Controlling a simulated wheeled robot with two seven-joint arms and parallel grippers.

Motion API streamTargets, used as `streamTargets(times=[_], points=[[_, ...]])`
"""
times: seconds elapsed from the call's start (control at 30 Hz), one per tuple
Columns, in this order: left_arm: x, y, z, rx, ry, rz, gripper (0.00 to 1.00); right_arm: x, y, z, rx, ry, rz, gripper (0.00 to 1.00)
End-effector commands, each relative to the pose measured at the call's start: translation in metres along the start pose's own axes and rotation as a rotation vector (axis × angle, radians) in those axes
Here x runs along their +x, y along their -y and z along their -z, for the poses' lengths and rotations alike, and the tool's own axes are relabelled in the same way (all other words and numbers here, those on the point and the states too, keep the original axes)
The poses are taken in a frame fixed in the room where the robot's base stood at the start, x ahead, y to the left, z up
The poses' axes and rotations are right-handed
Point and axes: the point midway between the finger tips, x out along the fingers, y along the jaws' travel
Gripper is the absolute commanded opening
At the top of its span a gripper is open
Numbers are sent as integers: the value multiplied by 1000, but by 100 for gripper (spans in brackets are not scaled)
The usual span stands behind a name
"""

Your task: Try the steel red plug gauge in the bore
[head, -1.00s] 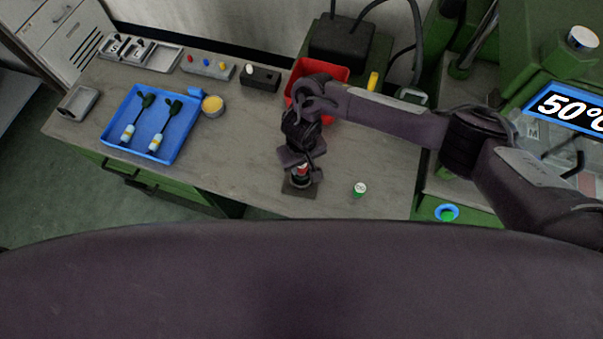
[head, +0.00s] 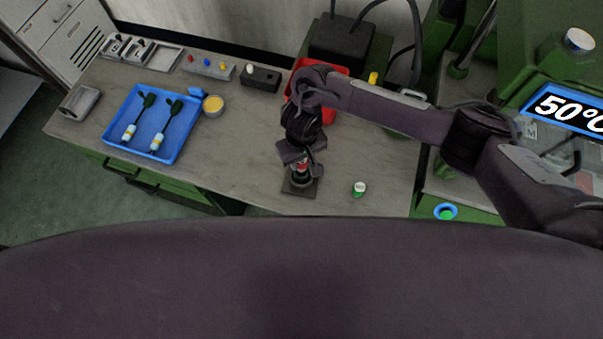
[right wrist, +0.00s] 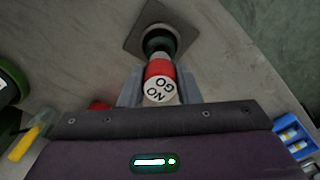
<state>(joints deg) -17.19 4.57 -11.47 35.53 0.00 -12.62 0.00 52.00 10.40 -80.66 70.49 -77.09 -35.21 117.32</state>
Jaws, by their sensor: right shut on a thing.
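My right gripper (right wrist: 160,90) is shut on the red plug gauge (right wrist: 160,70), whose white end cap reads NO GO. In the head view the gauge (head: 302,167) shows as a small patch of red under the gripper (head: 302,163). Below it a dark green socket part (right wrist: 158,40) stands on a square plate (right wrist: 180,20), also seen in the head view (head: 290,187). The gauge is over the socket's mouth and roughly in line with it. Its steel tip and the bore are mostly hidden, so I cannot tell whether the tip is inside. My left gripper is out of view.
A green gauge with a white cap (head: 359,189) stands right of the plate. A red bin (head: 327,113) is behind my right arm. A blue tray (head: 185,142) with two green-handled tools is at the left, beside a yellow-topped tin (head: 213,106). The bench between tray and plate is clear.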

Motion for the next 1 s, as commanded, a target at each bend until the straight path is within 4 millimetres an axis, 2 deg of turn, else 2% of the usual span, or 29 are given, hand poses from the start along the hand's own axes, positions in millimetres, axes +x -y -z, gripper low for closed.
streamTargets(times=[0.47,1.0], points=[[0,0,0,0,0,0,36,-28,0,0,0,-2,0,4],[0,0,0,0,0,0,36,-30,-1,0,0,-2,-1,4]])
